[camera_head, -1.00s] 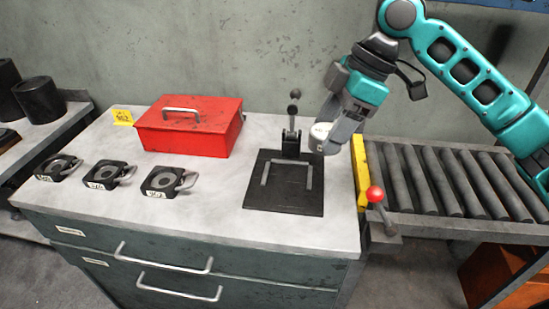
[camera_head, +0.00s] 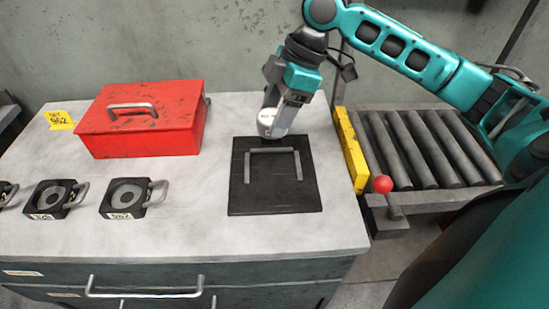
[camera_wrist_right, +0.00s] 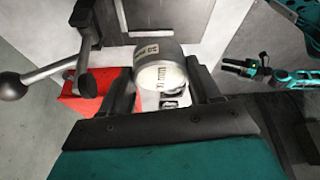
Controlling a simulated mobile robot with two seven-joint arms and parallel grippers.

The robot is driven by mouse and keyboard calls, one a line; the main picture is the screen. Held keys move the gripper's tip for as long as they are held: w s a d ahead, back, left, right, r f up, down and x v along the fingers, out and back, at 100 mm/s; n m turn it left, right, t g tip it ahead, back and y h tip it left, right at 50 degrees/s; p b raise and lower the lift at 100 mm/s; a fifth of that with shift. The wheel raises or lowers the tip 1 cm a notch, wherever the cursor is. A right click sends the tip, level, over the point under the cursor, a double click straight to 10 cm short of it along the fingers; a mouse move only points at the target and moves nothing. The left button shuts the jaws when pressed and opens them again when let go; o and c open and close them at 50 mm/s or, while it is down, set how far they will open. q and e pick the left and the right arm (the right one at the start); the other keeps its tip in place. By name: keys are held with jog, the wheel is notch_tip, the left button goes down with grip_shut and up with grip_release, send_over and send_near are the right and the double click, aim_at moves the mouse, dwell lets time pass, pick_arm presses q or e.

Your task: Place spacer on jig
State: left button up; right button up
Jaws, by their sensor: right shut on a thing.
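My right gripper (camera_head: 275,115) is at the back edge of the black jig plate (camera_head: 238,204), which carries a grey U-shaped rail (camera_head: 272,151). It is shut on a grey-white printed cylinder (camera_wrist_right: 160,72), whose pale end also shows in the head view (camera_head: 268,123). Contact between cylinder and jig cannot be told. The clamp lever (camera_wrist_right: 50,70) shows beside the gripper in the wrist view; the head view hides it. Black square blocks with round centres and handles, perhaps spacers, stand left of the jig: one labelled 962 (camera_head: 127,198), another (camera_head: 50,201). Teal parts (camera_wrist_right: 262,70), possibly my left arm, show in the wrist view.
A red box (camera_head: 145,135) stands on the worktop's left, near a yellow "SET 962" sign (camera_head: 60,120). A yellow plate (camera_head: 350,150), a red-knobbed lever (camera_head: 383,185) and a roller conveyor (camera_head: 425,150) lie right. Front worktop is clear.

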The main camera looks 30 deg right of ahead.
notch_tip(320, 180, down, 12)
jog(key=shift+w+f+b, duration=0.1)
jog(key=shift+b, duration=0.55)
jog(key=o, duration=1.4)
jog(key=shift+c, duration=0.2)
jog(key=p+v, duration=0.1)
jog(key=v, duration=1.1)
